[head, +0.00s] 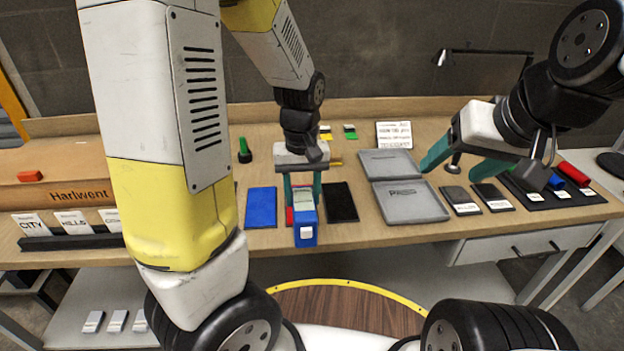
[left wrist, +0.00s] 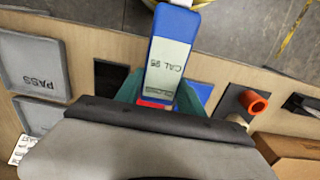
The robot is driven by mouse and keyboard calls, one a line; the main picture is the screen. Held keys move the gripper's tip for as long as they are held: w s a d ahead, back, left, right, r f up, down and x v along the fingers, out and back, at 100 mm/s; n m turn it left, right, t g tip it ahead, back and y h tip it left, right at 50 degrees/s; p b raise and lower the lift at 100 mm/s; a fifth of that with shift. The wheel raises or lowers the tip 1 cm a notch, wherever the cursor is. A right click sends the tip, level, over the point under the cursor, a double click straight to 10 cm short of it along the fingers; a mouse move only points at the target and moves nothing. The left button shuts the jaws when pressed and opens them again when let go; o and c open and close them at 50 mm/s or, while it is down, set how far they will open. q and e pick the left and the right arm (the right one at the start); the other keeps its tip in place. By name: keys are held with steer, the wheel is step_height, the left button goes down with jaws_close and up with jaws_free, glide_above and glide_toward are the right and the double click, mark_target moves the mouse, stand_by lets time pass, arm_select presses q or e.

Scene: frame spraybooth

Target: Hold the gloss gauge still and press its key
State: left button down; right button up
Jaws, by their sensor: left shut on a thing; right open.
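The gloss gauge (head: 305,218) is a blue block with a pale square on its near face, at the bench's front edge. In the left wrist view the gauge (left wrist: 155,88) shows a pale display reading "CAL 95". My left gripper (head: 303,190) points down and is shut on the gauge, one teal finger on each side; its fingers partly hide the gauge. A red part shows by the fingers. My right gripper (head: 465,160) is open and empty, to the right above the bench, with its teal fingers apart.
A blue panel (head: 261,207) and a black panel (head: 340,202) lie either side of the gauge. A grey tray marked PASS (head: 405,212) lies right, then dark sample plates (head: 461,199). A cardboard box (head: 70,170) and cards stand left.

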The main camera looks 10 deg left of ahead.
arm_select(q)
steer(key=shift+w+a+f, duration=0.65)
steer(key=shift+w+f, duration=0.05)
steer(key=shift+w, duration=1.6)
steer(key=shift+w+a+f, duration=0.65)
steer(key=shift+w+f, duration=0.05)
steer(key=shift+w, duration=1.55)
steer(key=shift+w+a+f, duration=0.65)
steer(key=shift+w+f, duration=0.05)
steer(key=shift+w, duration=1.6)
steer(key=shift+w, duration=0.15)
steer(key=shift+f, duration=0.4)
steer(key=shift+s, duration=0.2)
arm_select(e)
jaws_close()
